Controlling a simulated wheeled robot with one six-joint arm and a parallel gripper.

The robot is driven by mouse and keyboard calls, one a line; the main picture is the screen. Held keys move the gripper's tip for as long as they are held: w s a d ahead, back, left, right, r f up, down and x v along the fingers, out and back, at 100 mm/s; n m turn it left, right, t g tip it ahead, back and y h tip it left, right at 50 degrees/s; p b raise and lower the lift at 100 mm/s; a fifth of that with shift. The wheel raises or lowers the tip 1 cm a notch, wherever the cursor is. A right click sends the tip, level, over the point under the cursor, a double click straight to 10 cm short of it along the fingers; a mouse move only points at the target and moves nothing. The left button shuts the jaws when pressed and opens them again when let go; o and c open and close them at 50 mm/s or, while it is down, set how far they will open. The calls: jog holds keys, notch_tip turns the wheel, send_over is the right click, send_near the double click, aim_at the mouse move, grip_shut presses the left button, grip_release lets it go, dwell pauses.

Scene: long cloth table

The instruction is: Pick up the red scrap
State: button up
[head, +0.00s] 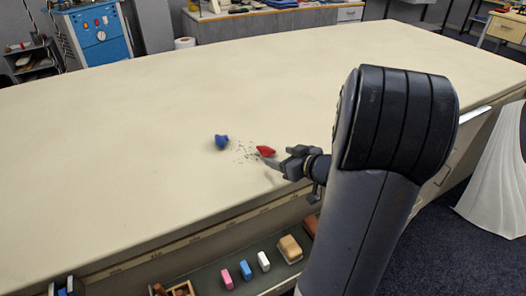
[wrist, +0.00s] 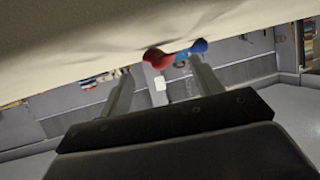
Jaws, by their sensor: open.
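The red scrap (head: 265,151) lies on the cloth table near its front edge, beside a patch of small dark specks. In the wrist view the red scrap (wrist: 158,58) shows ahead, between my two fingers. My gripper (head: 274,160) is open and empty, low over the table, with its tips close to the red scrap on its near side. In the wrist view my gripper (wrist: 160,75) has its fingers well apart. I cannot tell whether a finger touches the scrap.
A blue scrap (head: 221,142) lies left of the specks; it also shows behind the red one in the wrist view (wrist: 199,46). Below the table edge, an open drawer (head: 210,281) holds pink, blue and white blocks and a tan one. The rest of the tabletop (head: 120,150) is clear.

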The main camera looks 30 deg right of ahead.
aim_at(271, 150)
jog(key=shift+w+r+b+x, duration=0.1)
jog(key=shift+r+b+x, duration=0.1)
jog(key=shift+x, duration=0.95)
jog(key=shift+w+r+b+x, duration=0.1)
jog(key=shift+r+x, duration=0.05)
jog(key=shift+x, duration=1.05)
jog(key=shift+w+r+b+x, duration=0.1)
jog(key=shift+r+x, duration=0.1)
jog(key=shift+x, duration=0.95)
jog(key=shift+s, duration=0.1)
jog(key=shift+c, duration=0.3)
jog(key=c, duration=1)
